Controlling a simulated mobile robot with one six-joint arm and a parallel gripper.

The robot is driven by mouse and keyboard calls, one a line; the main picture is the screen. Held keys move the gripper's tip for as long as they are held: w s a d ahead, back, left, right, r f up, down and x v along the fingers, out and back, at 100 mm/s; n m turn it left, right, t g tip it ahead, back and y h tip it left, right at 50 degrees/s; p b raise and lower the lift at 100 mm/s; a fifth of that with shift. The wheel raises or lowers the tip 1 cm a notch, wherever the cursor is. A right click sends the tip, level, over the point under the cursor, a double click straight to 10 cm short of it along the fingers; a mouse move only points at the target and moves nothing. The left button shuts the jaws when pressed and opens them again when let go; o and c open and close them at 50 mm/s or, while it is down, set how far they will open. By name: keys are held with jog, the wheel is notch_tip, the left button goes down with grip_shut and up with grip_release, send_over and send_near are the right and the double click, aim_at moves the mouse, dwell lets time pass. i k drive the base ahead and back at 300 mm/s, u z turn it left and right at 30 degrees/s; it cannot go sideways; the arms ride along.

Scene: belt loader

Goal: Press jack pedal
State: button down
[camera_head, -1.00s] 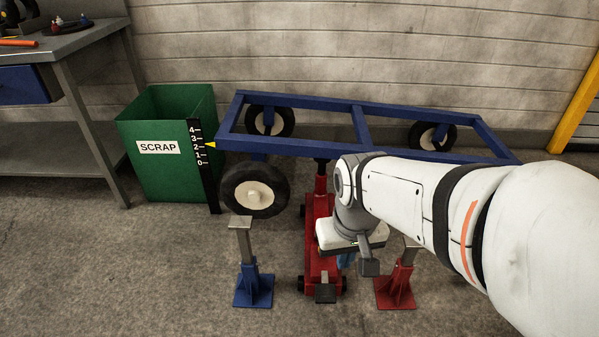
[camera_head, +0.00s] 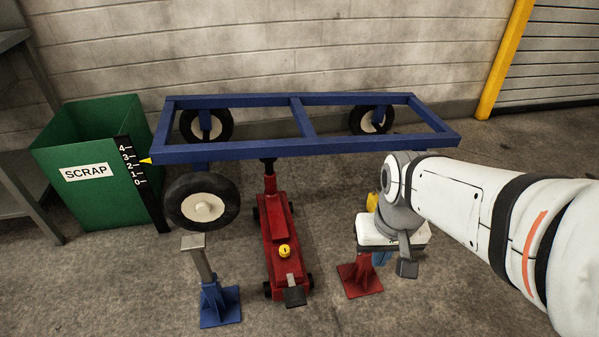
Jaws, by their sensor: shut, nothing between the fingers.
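The red jack (camera_head: 272,228) lies on the floor, its post reaching up under the front beam of the blue frame (camera_head: 230,150). Its dark pedal (camera_head: 294,297) is at the near end and in plain sight. A yellow knob (camera_head: 284,251) sits on the jack body. My gripper (camera_head: 381,258) is shut and empty, to the right of the jack and above the red stand, apart from the pedal. The wrist housing hides most of its fingers. The yellow pointer (camera_head: 146,161) on the frame stands between 2 and 3 on the black scale (camera_head: 150,195).
A blue stand (camera_head: 219,303) stands left of the jack, a red stand (camera_head: 359,280) right of it. A wheel (camera_head: 203,202) hangs at the frame's front left. A green scrap bin (camera_head: 95,205) is at left. The floor around the pedal is clear.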

aim_at(294, 295)
jog(key=z, duration=0.1)
jog(key=k, duration=0.9)
jog(key=u, duration=0.45)
jog(key=i, duration=1)
